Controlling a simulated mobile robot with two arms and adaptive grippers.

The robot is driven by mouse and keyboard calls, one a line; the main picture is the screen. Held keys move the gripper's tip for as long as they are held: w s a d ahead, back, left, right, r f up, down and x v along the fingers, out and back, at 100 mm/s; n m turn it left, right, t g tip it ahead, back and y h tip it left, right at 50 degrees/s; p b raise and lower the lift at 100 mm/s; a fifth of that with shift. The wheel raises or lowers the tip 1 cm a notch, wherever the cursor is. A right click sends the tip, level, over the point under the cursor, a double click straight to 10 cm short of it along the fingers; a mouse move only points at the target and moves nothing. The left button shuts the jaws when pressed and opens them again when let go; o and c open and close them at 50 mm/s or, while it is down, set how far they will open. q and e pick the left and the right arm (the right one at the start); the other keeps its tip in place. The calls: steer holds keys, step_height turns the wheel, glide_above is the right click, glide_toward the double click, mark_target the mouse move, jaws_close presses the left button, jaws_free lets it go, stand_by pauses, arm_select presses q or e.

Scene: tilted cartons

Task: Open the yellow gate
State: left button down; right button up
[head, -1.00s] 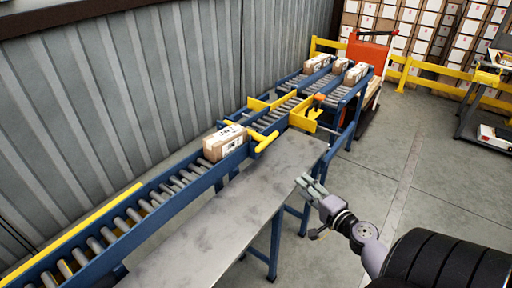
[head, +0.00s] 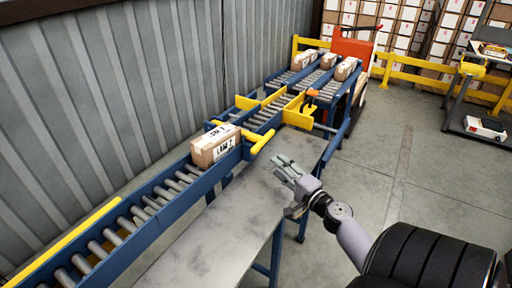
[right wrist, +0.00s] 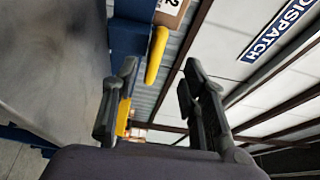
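The yellow gate (head: 258,141) stands across the blue roller conveyor, with a thick yellow bar sticking out toward the steel table. A brown carton (head: 216,147) with a white label sits on the rollers just in front of it. My right gripper (head: 284,165) is over the steel table, right of and a little below the gate bar in the picture, apart from it. In the right wrist view its two fingers (right wrist: 160,66) are spread and empty. The yellow bar (right wrist: 156,54) shows beyond and between the fingertips, with part of the carton (right wrist: 172,12) above. My left gripper is out of view.
The steel table (head: 215,235) lies along the conveyor's near side. Beyond the gate are yellow side guides, an orange-topped part (head: 311,93) and several cartons on rollers. A corrugated wall (head: 110,90) bounds the left. Open floor (head: 385,170) lies to the right.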

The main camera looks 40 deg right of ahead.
mark_target(258, 151)
steer(key=w, duration=0.4)
steer(key=w+d, duration=0.1)
steer(key=w, duration=0.7)
steer(key=shift+w+d+f, duration=0.1)
steer(key=shift+w+d, duration=0.15)
steer(key=shift+w, duration=0.1)
steer(key=shift+c, duration=0.5)
jaws_close()
